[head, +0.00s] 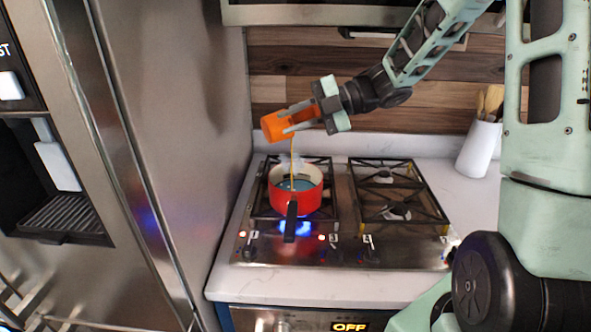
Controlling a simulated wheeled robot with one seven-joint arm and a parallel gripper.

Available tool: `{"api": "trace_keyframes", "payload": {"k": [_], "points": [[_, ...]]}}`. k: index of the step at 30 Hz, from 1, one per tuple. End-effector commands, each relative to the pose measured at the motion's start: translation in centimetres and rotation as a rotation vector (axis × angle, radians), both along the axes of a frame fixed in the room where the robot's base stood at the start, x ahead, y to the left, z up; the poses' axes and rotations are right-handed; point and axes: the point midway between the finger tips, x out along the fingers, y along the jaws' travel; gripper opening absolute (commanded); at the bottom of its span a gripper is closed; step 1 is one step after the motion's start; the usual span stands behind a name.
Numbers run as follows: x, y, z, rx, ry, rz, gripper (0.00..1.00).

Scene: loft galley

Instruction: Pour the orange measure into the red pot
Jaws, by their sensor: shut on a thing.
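In the head view my gripper (301,119) is shut on the orange measure (276,126). It holds the measure tilted to the left, above the red pot (297,201). A thin yellowish stream (292,158) runs from the measure down into the pot. The pot is red outside and pale inside, with bluish liquid (296,184) in it and faint steam above. It stands on the left burner grate of the stove, and its black handle (292,218) points toward me. The inside of the measure is hidden.
The gas stove (345,240) has a blue flame under the pot and an empty grate (397,190) on the right. A steel fridge (185,130) stands close on the left. A white utensil holder (478,148) stands at the back right. A hood (330,12) hangs above.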

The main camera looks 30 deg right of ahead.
Motion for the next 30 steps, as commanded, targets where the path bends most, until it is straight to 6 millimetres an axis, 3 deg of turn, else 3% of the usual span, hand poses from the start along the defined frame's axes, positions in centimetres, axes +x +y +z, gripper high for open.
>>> {"api": "trace_keyframes", "payload": {"k": [30], "points": [[-0.03,-0.92,0.27,0.113,-0.007,-0.001,0.0]]}}
